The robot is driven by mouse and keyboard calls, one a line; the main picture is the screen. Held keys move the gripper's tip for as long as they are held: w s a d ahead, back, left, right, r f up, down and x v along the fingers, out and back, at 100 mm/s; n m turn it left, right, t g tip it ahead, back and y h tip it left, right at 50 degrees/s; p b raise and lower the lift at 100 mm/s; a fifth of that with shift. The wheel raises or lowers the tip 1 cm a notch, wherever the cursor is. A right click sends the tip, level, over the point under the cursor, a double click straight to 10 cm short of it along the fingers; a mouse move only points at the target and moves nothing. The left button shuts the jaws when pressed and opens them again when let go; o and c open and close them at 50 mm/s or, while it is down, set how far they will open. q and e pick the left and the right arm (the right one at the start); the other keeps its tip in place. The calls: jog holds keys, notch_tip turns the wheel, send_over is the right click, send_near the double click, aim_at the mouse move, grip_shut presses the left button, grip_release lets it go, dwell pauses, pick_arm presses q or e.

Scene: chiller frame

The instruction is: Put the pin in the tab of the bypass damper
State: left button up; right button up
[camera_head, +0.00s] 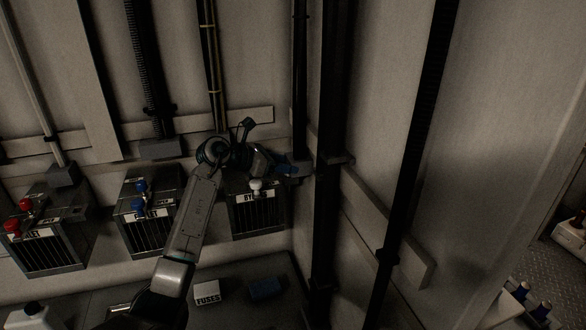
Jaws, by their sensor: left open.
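The bypass damper (260,212) is the rightmost of three grilled boxes on the back wall. My left arm reaches up from the bottom, and my left gripper (298,170) is at the damper's upper right, open, close to the dark vertical post. I cannot make out the pin or the tab in this dim view. My right gripper is not in view.
A damper with blue knobs (146,228) stands left of my arm, and one with red knobs (46,250) farther left. A white fuses box (207,292) and a blue item (265,289) lie below. Dark vertical posts (324,240) stand close on the right.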

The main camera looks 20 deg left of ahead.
pick_arm(q)
jog(key=b+v, duration=0.2)
jog(key=v, duration=0.6)
jog(key=shift+s+a+b, duration=0.1)
jog(key=shift+a+b, duration=0.05)
jog(key=shift+b, duration=0.15)
jog(key=shift+s+a+r, duration=0.2)
jog(key=shift+s+r, duration=0.05)
jog(key=shift+s, duration=0.05)
